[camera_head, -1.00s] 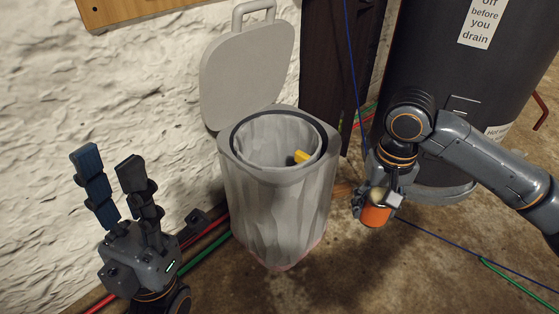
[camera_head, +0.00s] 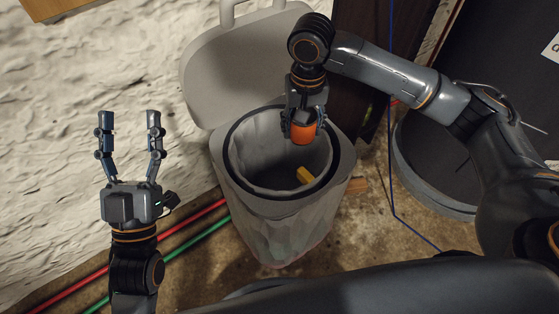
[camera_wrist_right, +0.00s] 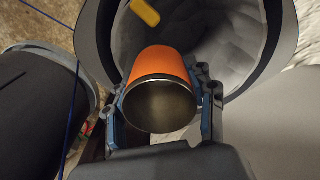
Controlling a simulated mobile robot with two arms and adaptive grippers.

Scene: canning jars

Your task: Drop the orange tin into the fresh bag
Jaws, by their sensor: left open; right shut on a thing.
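The orange tin (camera_head: 303,133) is in my right gripper (camera_head: 301,128), which is shut on it above the mouth of the bin, over its back part. In the right wrist view the tin (camera_wrist_right: 160,66) sits between the two fingers (camera_wrist_right: 162,108), its metal end toward the camera. The grey bag (camera_head: 262,150) lines the bin, held by a dark ring at the rim (camera_head: 236,182). A yellow thing (camera_head: 306,175) lies inside the bag; it also shows in the right wrist view (camera_wrist_right: 145,12). My left gripper (camera_head: 128,118) is open and empty, left of the bin.
The bin's lid (camera_head: 225,75) stands open against the white wall (camera_head: 60,110). A dark drum (camera_head: 430,165) stands to the right. Red and green lines (camera_head: 190,222) run along the floor, and a blue cord (camera_head: 391,150) hangs right of the bin.

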